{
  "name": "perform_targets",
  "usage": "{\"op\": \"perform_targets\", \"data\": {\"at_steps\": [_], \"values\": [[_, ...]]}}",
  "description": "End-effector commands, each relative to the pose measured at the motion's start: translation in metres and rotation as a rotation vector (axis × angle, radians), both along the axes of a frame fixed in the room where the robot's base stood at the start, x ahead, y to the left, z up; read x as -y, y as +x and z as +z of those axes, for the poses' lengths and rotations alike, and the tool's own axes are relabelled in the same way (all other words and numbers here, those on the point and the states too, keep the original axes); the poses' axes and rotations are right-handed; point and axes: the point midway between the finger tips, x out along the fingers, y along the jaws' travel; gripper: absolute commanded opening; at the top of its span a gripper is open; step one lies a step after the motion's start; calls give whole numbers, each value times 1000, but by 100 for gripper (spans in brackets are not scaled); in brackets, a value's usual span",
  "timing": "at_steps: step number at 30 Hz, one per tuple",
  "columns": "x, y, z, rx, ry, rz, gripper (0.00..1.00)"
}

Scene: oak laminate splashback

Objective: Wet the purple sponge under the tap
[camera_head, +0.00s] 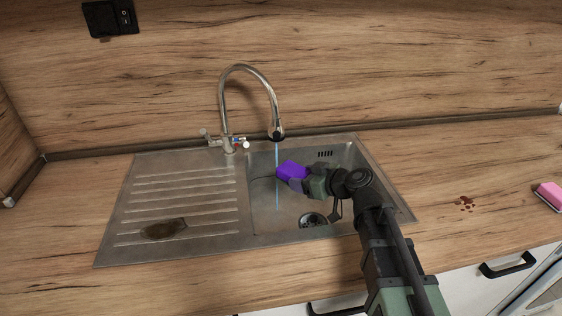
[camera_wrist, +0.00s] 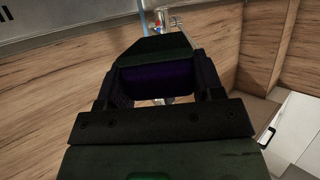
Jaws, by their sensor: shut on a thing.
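The purple sponge (camera_head: 291,170) is held in my gripper (camera_head: 296,179) over the sink basin. My gripper is shut on it, and in the wrist view the dark purple sponge (camera_wrist: 158,78) fills the space between the fingers. The chrome tap (camera_head: 276,130) has a tall curved neck, and a thin blue stream of water (camera_head: 277,185) falls from its spout into the basin. The sponge is at the right of the stream, very close to it. I cannot tell whether they touch.
The steel sink (camera_head: 258,215) has a basin with a drain (camera_head: 312,219) and a ribbed drainboard (camera_head: 185,205) with a brown stain (camera_head: 163,229). A pink sponge (camera_head: 549,195) and dark red spots (camera_head: 466,203) lie on the counter at right. A black socket (camera_head: 110,18) is on the splashback.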

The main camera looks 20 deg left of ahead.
Motion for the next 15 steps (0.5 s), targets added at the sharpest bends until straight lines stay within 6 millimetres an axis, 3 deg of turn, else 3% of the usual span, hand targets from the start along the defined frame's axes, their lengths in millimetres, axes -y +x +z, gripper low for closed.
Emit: {"op": "perform_targets", "data": {"at_steps": [1, 8, 15], "values": [[5, -13, -8, -11, -14, 12, 39], [6, -15, -7, -11, -14, 12, 39], [21, -30, 13, -12, -14, 9, 39]]}}
